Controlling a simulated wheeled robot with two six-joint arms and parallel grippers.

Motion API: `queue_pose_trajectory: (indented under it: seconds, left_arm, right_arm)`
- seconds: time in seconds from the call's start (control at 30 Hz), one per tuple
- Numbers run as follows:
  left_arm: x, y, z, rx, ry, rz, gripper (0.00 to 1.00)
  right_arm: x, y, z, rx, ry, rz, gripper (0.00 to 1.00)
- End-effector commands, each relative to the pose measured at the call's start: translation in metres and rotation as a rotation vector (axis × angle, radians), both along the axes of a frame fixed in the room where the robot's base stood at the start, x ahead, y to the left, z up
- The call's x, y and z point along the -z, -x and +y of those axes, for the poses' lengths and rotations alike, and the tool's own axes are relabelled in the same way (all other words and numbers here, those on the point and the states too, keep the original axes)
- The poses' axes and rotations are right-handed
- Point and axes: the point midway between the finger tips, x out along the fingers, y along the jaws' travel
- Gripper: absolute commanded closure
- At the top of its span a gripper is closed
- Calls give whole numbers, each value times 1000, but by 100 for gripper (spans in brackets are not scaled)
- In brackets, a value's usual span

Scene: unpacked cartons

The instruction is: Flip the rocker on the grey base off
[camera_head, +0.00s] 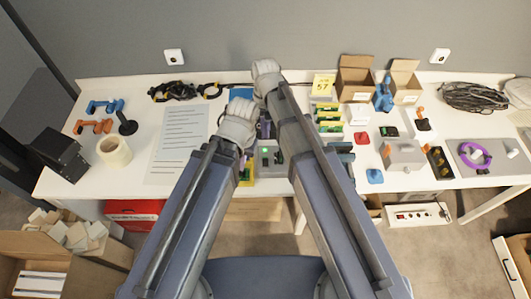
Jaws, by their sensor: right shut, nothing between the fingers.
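A grey base (270,164) lies near the table's front edge, between my two forearms. A small green light shows on its upper left, with dark details beside it. My forearms cover its sides, and the rocker's position is too small to read. My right gripper (266,70) is at the far end of my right arm, beyond the base toward the table's back; it is shut and empty. My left gripper (240,112) is above and left of the base, its fingers mostly hidden by its own wrist. Neither gripper visibly touches the base.
A paper sheet (178,143) and a tape roll (115,151) lie left. Open cartons (356,80) stand back right. A grey box (403,155), small coloured parts and a purple ring (475,156) crowd the right side.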

Motion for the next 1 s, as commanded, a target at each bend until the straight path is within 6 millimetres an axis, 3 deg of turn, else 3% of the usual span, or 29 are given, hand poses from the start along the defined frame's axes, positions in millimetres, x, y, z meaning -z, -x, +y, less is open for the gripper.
queue_pose_trajectory:
  seconds: [0.37,1.0]
  left_arm:
    - [12,0,0,0,0,0,100]
    - [95,0,0,0,0,0,100]
  right_arm:
    - [12,2,0,-1,0,-1,100]
    - [95,12,0,-1,0,-1,100]
